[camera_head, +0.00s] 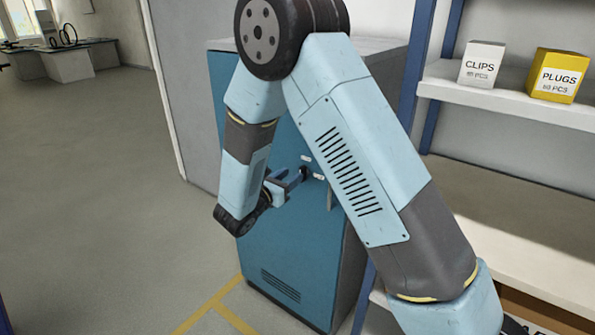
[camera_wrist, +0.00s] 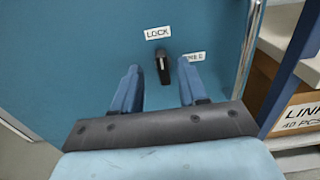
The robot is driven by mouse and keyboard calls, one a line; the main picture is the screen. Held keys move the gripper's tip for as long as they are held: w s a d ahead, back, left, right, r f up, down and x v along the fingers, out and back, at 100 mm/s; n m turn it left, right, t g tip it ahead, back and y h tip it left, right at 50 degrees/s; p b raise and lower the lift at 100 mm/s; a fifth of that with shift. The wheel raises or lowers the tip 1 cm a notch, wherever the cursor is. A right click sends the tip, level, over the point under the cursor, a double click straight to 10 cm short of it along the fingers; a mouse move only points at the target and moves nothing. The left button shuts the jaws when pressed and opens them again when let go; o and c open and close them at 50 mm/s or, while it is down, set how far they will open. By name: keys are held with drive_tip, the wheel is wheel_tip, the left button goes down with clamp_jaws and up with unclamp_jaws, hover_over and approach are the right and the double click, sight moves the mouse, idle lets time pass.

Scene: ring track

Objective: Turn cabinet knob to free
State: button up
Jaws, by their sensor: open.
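The blue cabinet (camera_head: 290,255) stands in front of me, and its door (camera_wrist: 90,60) fills most of the wrist view. A small black knob (camera_wrist: 163,68) on the door stands close to upright, its upper end toward the LOCK label (camera_wrist: 158,33). A second label (camera_wrist: 194,56), partly hidden by a finger and likely reading FREE, is to its right. My gripper (camera_wrist: 158,85) is open, with one finger on each side of the knob in the picture; I cannot tell whether they touch it. In the head view my gripper (camera_head: 298,178) is at the door, and the knob is mostly hidden.
A vertical door handle (camera_wrist: 250,50) is right of the knob. A shelf (camera_head: 510,100) with a CLIPS box (camera_head: 483,63) and a yellow PLUGS box (camera_head: 557,76) stands right of the cabinet. A cardboard box (camera_wrist: 295,108) is on a lower shelf. The floor (camera_head: 100,180) at left is clear.

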sight(299, 169)
drive_tip(key=shift+x, duration=2.55)
clamp_jaws()
drive_tip(key=shift+a, duration=0.1)
